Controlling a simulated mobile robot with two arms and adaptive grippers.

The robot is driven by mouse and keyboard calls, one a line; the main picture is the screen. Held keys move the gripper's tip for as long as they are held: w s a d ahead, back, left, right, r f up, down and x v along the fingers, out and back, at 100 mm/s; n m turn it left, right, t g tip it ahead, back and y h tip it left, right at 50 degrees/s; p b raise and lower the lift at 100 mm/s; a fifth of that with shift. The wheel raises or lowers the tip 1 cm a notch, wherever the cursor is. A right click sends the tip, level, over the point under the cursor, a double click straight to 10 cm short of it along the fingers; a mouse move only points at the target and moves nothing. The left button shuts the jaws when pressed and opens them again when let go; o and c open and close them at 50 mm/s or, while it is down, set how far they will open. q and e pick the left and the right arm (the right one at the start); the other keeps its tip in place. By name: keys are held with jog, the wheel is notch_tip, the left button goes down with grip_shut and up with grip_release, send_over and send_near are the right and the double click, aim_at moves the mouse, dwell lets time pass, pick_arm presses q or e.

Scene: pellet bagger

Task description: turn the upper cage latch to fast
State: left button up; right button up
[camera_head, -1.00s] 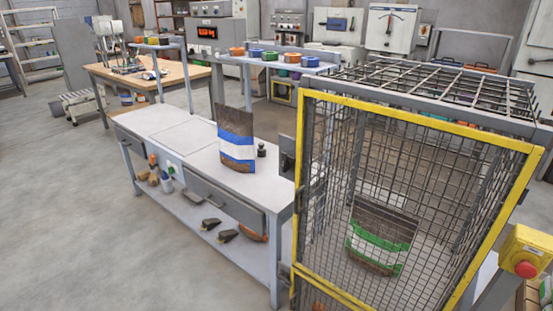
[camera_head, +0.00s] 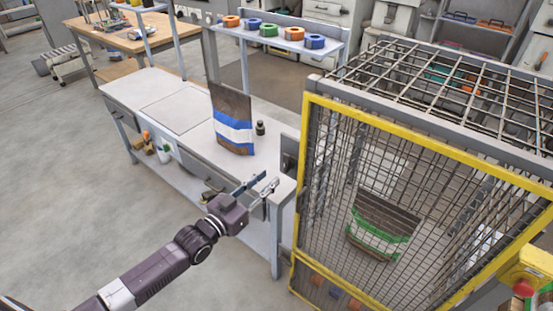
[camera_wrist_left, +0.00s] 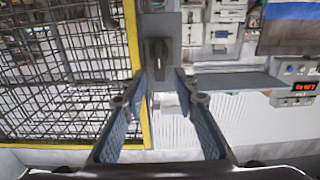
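The upper cage latch (camera_head: 289,153) is a grey plate at the left edge of the yellow-framed cage door (camera_head: 297,200). In the left wrist view, its dark handle (camera_wrist_left: 158,52) lies along the plate, parallel to the yellow door post. My left gripper (camera_head: 268,184) is open and empty, in front of the bench end, left of the door and lower in the picture than the latch. In the left wrist view the two fingers (camera_wrist_left: 161,84) are spread, with the handle beyond the tips and between their lines, not touched. My right gripper is not in view.
The wire cage (camera_head: 400,120) holds a green-banded bag (camera_head: 378,238). A blue-banded bag (camera_head: 232,125) and a small dark weight (camera_head: 260,128) stand on the bench (camera_head: 165,100) beside the latch. The floor (camera_head: 60,180) left of the bench is clear.

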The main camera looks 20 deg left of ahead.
aim_at(285, 165)
pick_arm(q)
jog(key=shift+p+x, duration=0.55)
jog(key=shift+x, duration=3.1)
jog(key=shift+f, duration=0.1)
grip_shut()
